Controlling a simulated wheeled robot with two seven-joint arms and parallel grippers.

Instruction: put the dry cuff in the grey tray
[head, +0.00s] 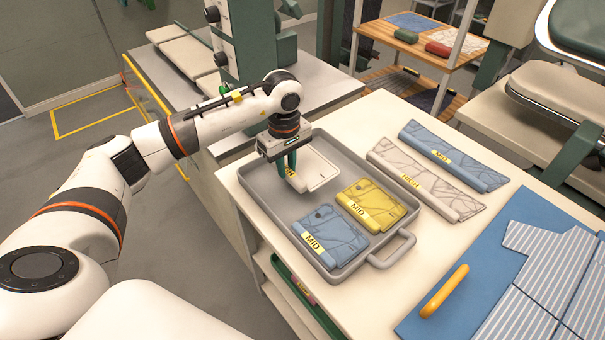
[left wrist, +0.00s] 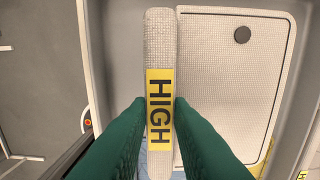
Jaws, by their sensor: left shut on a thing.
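My left gripper (head: 288,172) is shut on a white cuff (head: 319,177) with a yellow band, over the far part of the grey tray (head: 262,186). In the left wrist view the green fingers (left wrist: 160,130) clamp the cuff's thick edge, where the band reads HIGH; the cuff's flat panel (left wrist: 235,85) has a dark button. I cannot tell if this cuff touches the tray floor. A blue cuff (head: 328,235) and a yellow cuff (head: 371,205), both marked MID, lie in the tray. No label reads dry. My right gripper is not in view.
A white patterned sleeve piece (head: 425,182) and a blue one (head: 455,155) lie on the table right of the tray. A blue board (head: 420,322) with an orange handle (head: 444,291) and a striped garment (head: 545,265) is at front right. A wooden shelf (head: 425,42) stands behind.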

